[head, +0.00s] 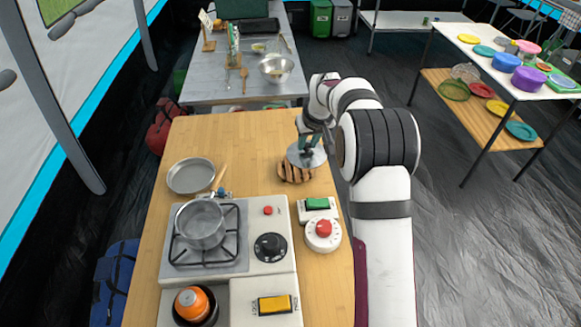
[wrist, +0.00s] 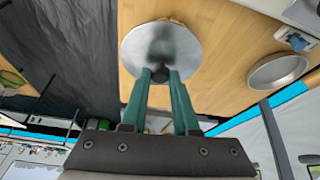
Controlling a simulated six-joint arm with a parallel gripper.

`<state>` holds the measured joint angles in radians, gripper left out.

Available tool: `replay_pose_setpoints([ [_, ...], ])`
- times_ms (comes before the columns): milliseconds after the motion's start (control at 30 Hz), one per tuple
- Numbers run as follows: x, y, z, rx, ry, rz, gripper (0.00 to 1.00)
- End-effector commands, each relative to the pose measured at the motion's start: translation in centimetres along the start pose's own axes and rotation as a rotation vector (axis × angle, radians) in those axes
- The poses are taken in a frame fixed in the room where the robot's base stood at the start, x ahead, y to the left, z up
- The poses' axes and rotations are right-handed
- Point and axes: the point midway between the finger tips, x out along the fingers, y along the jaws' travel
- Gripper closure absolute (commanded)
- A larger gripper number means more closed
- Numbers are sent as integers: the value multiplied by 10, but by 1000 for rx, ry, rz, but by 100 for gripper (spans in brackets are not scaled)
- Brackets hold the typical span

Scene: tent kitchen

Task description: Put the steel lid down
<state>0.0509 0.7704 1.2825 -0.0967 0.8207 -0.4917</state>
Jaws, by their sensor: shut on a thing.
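The steel lid (head: 306,157) is a round grey disc with a dark knob; it also shows in the wrist view (wrist: 150,45). My gripper (head: 309,139) has its green fingers shut on the knob, seen closer in the wrist view (wrist: 160,76). The lid overlaps a brown-and-dark striped round thing (head: 296,174) on the wooden table (head: 240,135). I cannot tell whether the lid touches it. The lid hides part of the striped thing.
A steel pot (head: 200,225) stands on the gas stove (head: 237,262). A shallow steel pan (head: 190,175) lies at the table's left. A red-knobbed timer (head: 323,235) and a green-topped box (head: 318,205) stand right of the stove. The table's back is clear.

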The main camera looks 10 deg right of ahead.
Motion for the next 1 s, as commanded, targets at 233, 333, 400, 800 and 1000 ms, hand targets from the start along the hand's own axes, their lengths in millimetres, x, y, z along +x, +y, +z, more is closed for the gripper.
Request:
replay_pose_setpoints([
  [233, -16, 72, 11, 135, 0, 56, 100],
  [333, -3, 63, 6, 140, -2, 58, 100],
  [400, 15, 45, -1, 137, -2, 57, 100],
  [800, 79, -15, -26, 141, -1, 59, 100],
  [1000, 111, -14, -13, 141, -1, 60, 100],
])
